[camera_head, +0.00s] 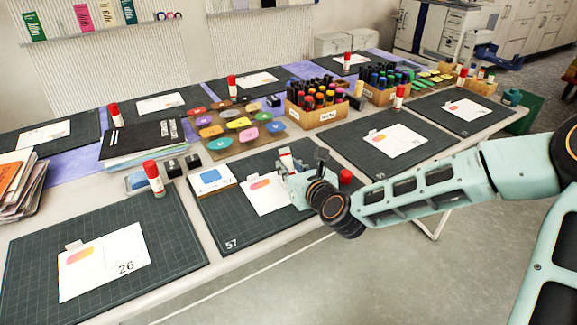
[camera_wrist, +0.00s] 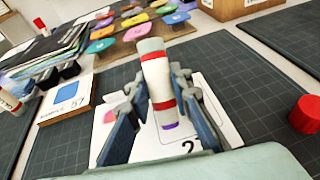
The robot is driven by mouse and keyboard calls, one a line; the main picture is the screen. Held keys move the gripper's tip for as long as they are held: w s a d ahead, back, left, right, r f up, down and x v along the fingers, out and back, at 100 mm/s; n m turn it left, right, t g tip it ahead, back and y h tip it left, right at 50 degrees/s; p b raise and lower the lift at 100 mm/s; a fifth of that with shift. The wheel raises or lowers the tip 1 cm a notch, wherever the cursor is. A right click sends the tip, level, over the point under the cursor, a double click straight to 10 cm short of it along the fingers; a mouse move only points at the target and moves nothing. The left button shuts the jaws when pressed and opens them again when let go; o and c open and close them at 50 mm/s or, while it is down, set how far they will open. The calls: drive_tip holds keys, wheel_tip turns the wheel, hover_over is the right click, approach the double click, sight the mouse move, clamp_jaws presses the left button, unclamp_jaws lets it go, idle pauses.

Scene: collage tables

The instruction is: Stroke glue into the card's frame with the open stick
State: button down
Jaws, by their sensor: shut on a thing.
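My gripper (camera_head: 292,184) is shut on a white glue stick with red bands (camera_head: 286,158). In the wrist view the stick (camera_wrist: 157,77) stands nearly upright, slightly tilted, between the fingers (camera_wrist: 158,108). Its cap is off and its purple glue tip (camera_wrist: 170,126) points down over the white card (camera_head: 266,201). I cannot tell whether the tip touches the card. The card lies on the dark mat numbered 57 (camera_head: 230,223) and bears a pink-orange patch (camera_head: 260,183). The fingers and stick hide much of its frame. The red cap (camera_wrist: 306,113) stands on the mat to the right, apart from the card.
A sample block with a blue patch (camera_wrist: 67,100) stands left of the card. Behind are a board of coloured pieces (camera_head: 235,125) and a wooden box of markers (camera_head: 317,115). Other mats hold cards and capped sticks (camera_head: 154,178). The mat's front is clear.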

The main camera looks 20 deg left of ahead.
drive_tip(key=shift+f+b, duration=0.35)
drive_tip(key=shift+f, duration=0.1)
drive_tip(key=shift+w+a, duration=0.15)
drive_tip(key=shift+w+a+b, duration=0.4)
drive_tip(key=shift+w+a, duration=1.65)
drive_tip(key=shift+a, duration=0.15)
drive_tip(key=shift+w+d+f, duration=0.15)
drive_tip(key=shift+w+d, duration=0.2)
drive_tip(key=shift+d, duration=0.05)
drive_tip(key=shift+w+d, duration=0.45)
drive_tip(key=shift+d, duration=0.15)
drive_tip(key=shift+s+d, duration=2.15)
drive_tip(key=shift+s, duration=0.1)
drive_tip(key=shift+w+d+r, duration=0.2)
drive_tip(key=shift+w+d, duration=0.5)
drive_tip(key=shift+w, duration=0.25)
drive_tip(key=shift+w+a+f, duration=0.1)
drive_tip(key=shift+w+a, duration=0.9)
drive_tip(key=shift+a, duration=0.2)
drive_tip(key=shift+w+a+f, duration=0.1)
drive_tip(key=shift+w+a, duration=0.9)
drive_tip(key=shift+a, duration=0.2)
drive_tip(key=shift+r, duration=0.1)
